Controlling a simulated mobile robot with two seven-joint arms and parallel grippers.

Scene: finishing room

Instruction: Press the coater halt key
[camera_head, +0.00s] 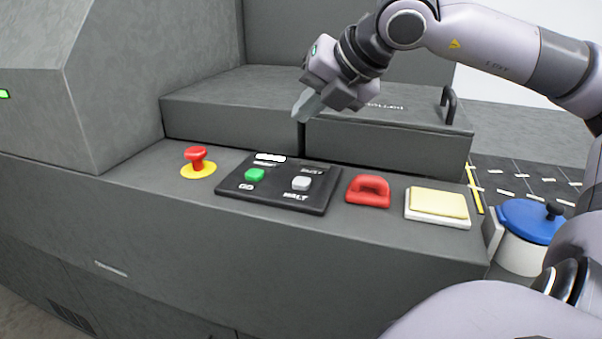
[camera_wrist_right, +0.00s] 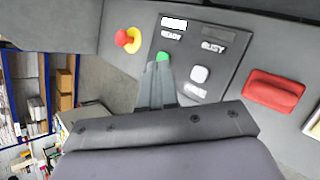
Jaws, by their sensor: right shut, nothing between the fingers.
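The black control panel (camera_head: 312,202) lies on the grey machine ledge. It carries a green key (camera_head: 254,175) over the label GO and a light grey key (camera_head: 301,183) over a label that reads as HALT. My right gripper (camera_head: 304,107) is shut and empty, held above and behind the panel, apart from the keys. In the right wrist view the closed fingers (camera_wrist_right: 157,88) overlap the view just below the green key (camera_wrist_right: 162,57), with the grey key (camera_wrist_right: 199,74) to their right. My left gripper is not in view.
A red mushroom button (camera_head: 196,156) on a yellow disc stands left of the panel. The READY lamp (camera_wrist_right: 174,23) is lit white; the BUSY lamp (camera_wrist_right: 216,34) is dark. A blue-lidded pot (camera_head: 522,220) stands far right.

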